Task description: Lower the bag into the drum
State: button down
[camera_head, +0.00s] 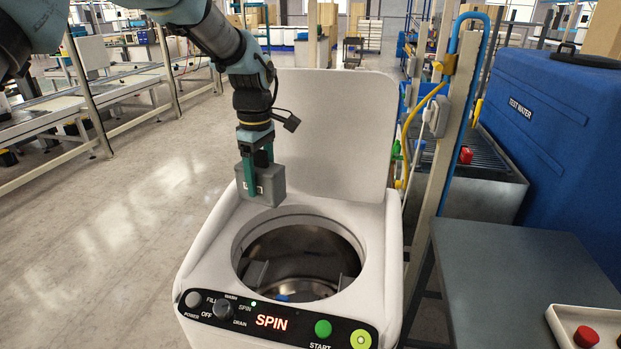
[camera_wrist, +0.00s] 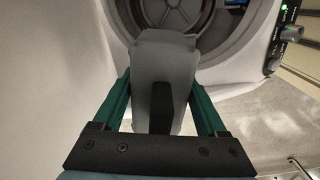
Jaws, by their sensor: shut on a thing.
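A grey block-like bag (camera_head: 262,184) hangs from my gripper (camera_head: 254,157), above the back left rim of the drum opening in the head view. In the wrist view the bag (camera_wrist: 163,80) sits between the two green fingers of my gripper (camera_wrist: 160,100). The gripper is shut on it. The drum (camera_head: 300,262) is a round metal tub in the top of a white washer (camera_head: 215,240), with its lid (camera_head: 340,120) standing open behind. Something blue lies low in the drum. The drum (camera_wrist: 178,18) also shows in the wrist view, beyond the bag.
The washer's front panel (camera_head: 275,322) reads SPIN in lit red, with a green START button. A blue and grey post (camera_head: 440,130) with hoses stands right of the lid. A dark table (camera_head: 515,275) and blue TEST WATER tank (camera_head: 555,130) are at right. Open floor lies left.

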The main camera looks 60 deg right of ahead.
jog(key=s+d, duration=0.3)
jog(key=s, duration=0.6)
jog(key=f+b, duration=0.6)
jog(key=f, duration=0.5)
jog(key=f+b, duration=0.6)
jog(key=f, duration=0.5)
jog(key=f+b, duration=0.6)
jog(key=f, duration=0.6)
jog(key=shift+s+f, duration=0.1)
jog(key=shift+s, duration=0.15)
grip_release()
notch_tip(320, 180, up, 11)
jog(key=b, duration=0.1)
dwell(0.5)
